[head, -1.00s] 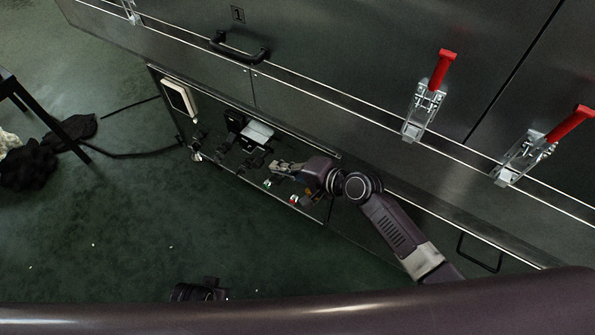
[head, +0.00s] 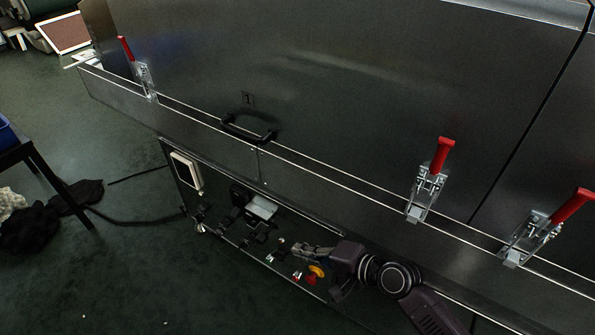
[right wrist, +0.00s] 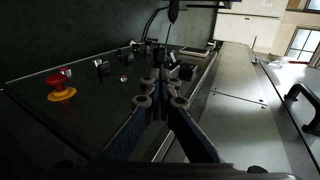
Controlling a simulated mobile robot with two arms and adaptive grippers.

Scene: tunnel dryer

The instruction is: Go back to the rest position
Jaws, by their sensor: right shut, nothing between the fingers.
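My right gripper (head: 303,250) is in front of the lower control panel (head: 222,228) of the dark metal dryer, with its arm coming in from the bottom right. In the right wrist view its fingers (right wrist: 160,82) are together, with nothing between them. A red emergency button on a yellow base (head: 316,271) is just below the gripper in the head view; in the right wrist view the red and yellow button (right wrist: 61,88) is off to the left, apart from the fingers. My left gripper is not in view.
Red-handled clamps (head: 430,183) and a black door handle (head: 248,129) stick out from the dryer above the panel. A black-legged table (head: 45,172) and dark cloth (head: 30,228) are at the left. The green floor (head: 110,270) before the panel is mostly clear.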

